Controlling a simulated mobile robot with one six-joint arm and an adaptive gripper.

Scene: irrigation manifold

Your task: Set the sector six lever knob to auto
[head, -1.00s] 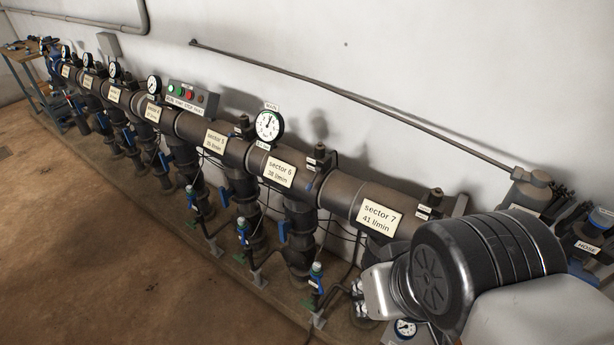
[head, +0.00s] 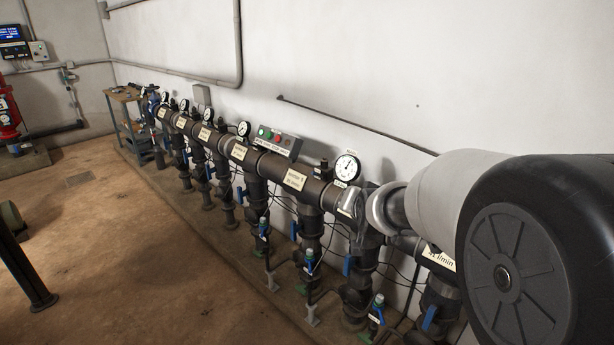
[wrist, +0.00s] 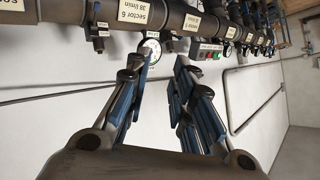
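In the wrist view, which shows the manifold upside down, the sector 6 label (wrist: 133,12) is on the dark pipe at the top. A small black fitting with white tags (wrist: 98,40) stands out from the pipe beside that label; a lever knob and its setting are too small to make out. My gripper (wrist: 160,68) is open and empty, its blue-lined fingers apart. The fitting lies past the left finger, not between the fingers.
A round gauge (head: 347,166) stands above the pipe near my wrist. A grey button box (head: 279,142) is farther left. Lower pipes carry blue-handled valves (head: 309,261). A thin rail (head: 350,124) runs along the wall.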

